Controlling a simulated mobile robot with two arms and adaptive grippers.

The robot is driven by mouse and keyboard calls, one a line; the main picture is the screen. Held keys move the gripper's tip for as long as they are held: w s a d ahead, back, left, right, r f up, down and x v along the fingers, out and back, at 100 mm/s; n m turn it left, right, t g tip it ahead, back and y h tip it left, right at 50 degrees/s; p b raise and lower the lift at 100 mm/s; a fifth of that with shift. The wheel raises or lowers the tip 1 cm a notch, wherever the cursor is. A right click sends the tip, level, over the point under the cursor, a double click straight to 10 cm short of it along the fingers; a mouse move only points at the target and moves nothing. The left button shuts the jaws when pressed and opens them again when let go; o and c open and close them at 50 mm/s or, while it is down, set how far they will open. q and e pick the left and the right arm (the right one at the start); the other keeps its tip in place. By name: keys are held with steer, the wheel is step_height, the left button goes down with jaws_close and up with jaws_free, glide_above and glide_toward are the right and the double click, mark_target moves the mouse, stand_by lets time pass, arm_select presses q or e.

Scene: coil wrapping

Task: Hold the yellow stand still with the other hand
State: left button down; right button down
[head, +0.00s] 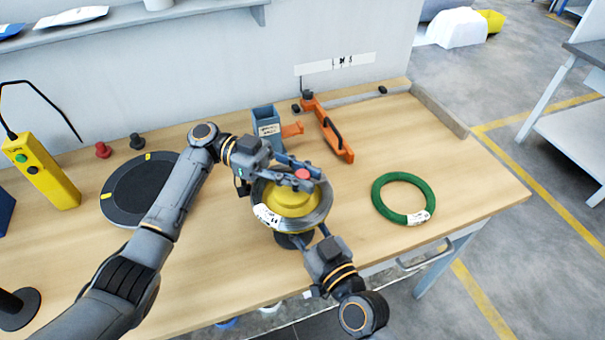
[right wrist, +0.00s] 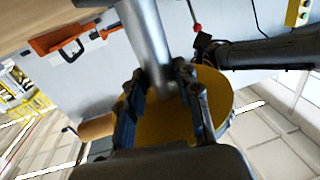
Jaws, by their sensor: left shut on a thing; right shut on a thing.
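The yellow stand (head: 291,198) is upright near the middle of the table's front. Its yellow disc (right wrist: 217,92) also shows in the right wrist view. A grey wire coil (head: 322,212) with a white label lies around its top. My left gripper (head: 302,176) is over the stand's top, shut on a red knob there; its fingers partly hide the contact. My right gripper (head: 313,234) comes from the front, below the coil. In the right wrist view, my right gripper (right wrist: 163,88) is shut around the stand's grey post (right wrist: 150,35), beside the disc.
A green ring (head: 376,199) lies to the right. An orange tool (head: 328,130) and a blue-grey box (head: 266,125) stand behind. A black disc (head: 134,190) and a yellow button box (head: 42,172) are at left. Bare table (head: 450,165) is free at far right.

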arm_select(q)
steer(key=shift+f, duration=0.15)
steer(key=c, duration=1.1)
jaws_free()
steer(key=v, duration=1.2)
arm_select(e)
steer(key=c, duration=0.9)
jaws_free()
steer(key=shift+o, duration=0.2)
